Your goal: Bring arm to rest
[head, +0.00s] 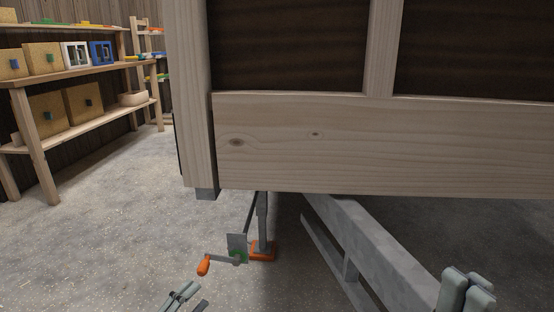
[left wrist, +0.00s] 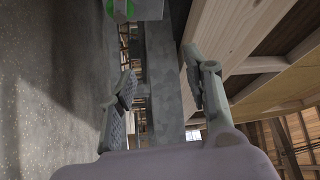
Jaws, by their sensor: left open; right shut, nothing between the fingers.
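My left gripper (head: 184,294) is at the bottom edge of the head view, just below the orange crank handle (head: 204,265) and apart from it in the picture. In the left wrist view the two fingers of this gripper (left wrist: 160,75) are spread wide with nothing between them. My right gripper (head: 467,288) is at the bottom right of the head view. Its fingers are together and hold nothing. It appears in front of the grey metal beam (head: 352,235). Most of both arms is out of view.
The wooden trailer wall (head: 280,150) fills the upper middle and right. Under it stands a jack with an orange foot (head: 263,250). A shelf (head: 75,72) with boxes stands at the left. The grey floor (head: 110,215) between shelf and trailer is clear.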

